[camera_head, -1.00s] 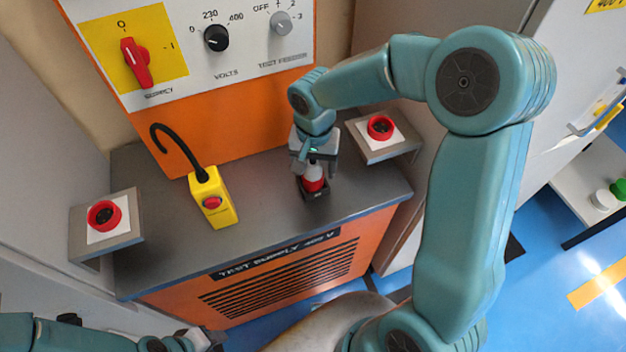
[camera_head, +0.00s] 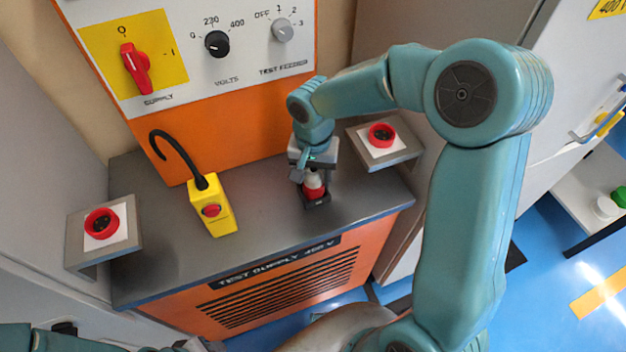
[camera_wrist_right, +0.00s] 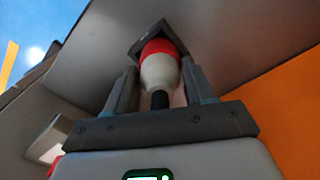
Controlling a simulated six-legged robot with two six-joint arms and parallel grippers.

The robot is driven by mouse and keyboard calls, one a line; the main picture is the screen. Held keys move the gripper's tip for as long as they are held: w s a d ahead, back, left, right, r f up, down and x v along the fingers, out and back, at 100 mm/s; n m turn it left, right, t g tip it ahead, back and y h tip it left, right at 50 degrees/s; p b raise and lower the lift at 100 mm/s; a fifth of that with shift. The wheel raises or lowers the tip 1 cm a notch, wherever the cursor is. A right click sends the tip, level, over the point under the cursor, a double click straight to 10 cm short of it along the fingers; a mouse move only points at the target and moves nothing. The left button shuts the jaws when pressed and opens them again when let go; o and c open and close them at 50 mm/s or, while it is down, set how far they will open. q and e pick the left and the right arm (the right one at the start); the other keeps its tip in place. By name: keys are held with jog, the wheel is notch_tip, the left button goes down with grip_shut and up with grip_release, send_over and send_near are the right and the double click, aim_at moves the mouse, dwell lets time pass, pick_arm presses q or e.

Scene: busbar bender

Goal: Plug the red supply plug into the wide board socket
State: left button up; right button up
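The red supply plug (camera_head: 314,186), with a red front and a white body, stands in a small dark holder (camera_head: 317,200) on the grey bench top. My right gripper (camera_head: 313,177) points down over it. In the right wrist view its two fingers (camera_wrist_right: 160,85) lie close against both sides of the plug's white body (camera_wrist_right: 158,72), with no clear gap, and the red end sits in the holder. Red sockets are on tilted stands at left (camera_head: 102,223) and right (camera_head: 381,135); I cannot tell which is the wide one. My left arm shows at the lower left edge; its gripper is not clearly visible.
A yellow box (camera_head: 212,207) with a red button and black cable stands on the bench, left of the plug. The control panel (camera_head: 200,50) with switch and knobs rises behind. The bench's middle front is clear. A cabinet is at right.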

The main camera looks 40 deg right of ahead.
aim_at(314, 170)
jog(key=shift+r, duration=0.1)
jog(key=shift+r+p, duration=1.05)
jog(key=shift+r, duration=0.5)
notch_tip(314, 170, up, 5)
jog(key=p, duration=0.3)
jog(key=shift+p, duration=0.35)
